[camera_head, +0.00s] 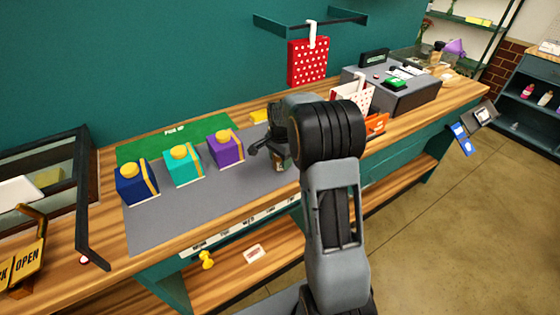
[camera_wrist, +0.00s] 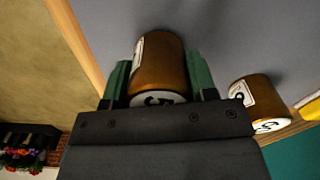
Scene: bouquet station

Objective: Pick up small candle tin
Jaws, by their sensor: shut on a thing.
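In the wrist view, an amber-brown cylindrical candle tin (camera_wrist: 160,62) with white labels on its side and near end sits between the green fingers of my gripper (camera_wrist: 160,78). The fingers press on it from both sides. A similar amber tin (camera_wrist: 255,98) stands apart to the right; its label is too blurred to read, so I cannot tell the sizes by lettering. In the head view my gripper (camera_head: 266,148) is low over the grey mat (camera_head: 165,225), and my arm hides most of the tins.
Blue (camera_head: 136,184), teal (camera_head: 184,166) and purple (camera_head: 225,148) boxes with yellow tops stand left of my gripper. A green mat (camera_head: 140,150) lies behind them. The grey register (camera_head: 395,90) and a dotted bag (camera_head: 350,97) are to the right. The front left of the grey mat is clear.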

